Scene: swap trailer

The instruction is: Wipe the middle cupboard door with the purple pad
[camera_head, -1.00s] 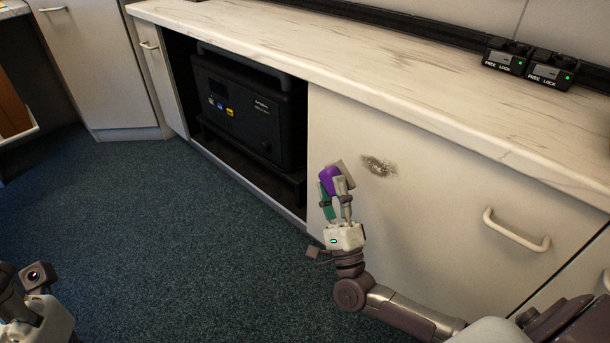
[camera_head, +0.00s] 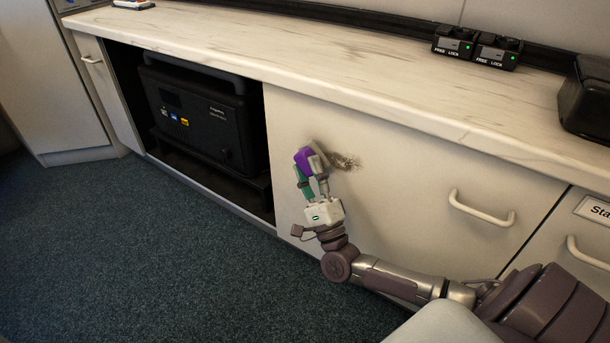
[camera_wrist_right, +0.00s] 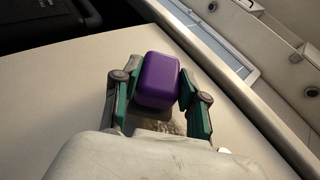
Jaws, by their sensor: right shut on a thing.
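My right gripper (camera_head: 311,172) is shut on the purple pad (camera_head: 304,160), which sits between its fingertips in front of the middle cupboard door (camera_head: 400,195). In the right wrist view the purple pad (camera_wrist_right: 159,81) lies between both green-lined fingers. A dark grey-brown smudge (camera_head: 346,162) marks the pale door just right of the fingertips. Part of the smudge (camera_wrist_right: 172,126) also shows below the pad in the wrist view. I cannot tell whether the pad touches the door. My left gripper is out of view.
A white handle (camera_head: 481,208) sticks out on the door's right side. A black machine (camera_head: 205,120) stands in the open bay to the left. The marble-look worktop (camera_head: 330,60) overhangs above, with two lock units (camera_head: 477,47) and a black box (camera_head: 588,97). Dark carpet (camera_head: 150,255) is free.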

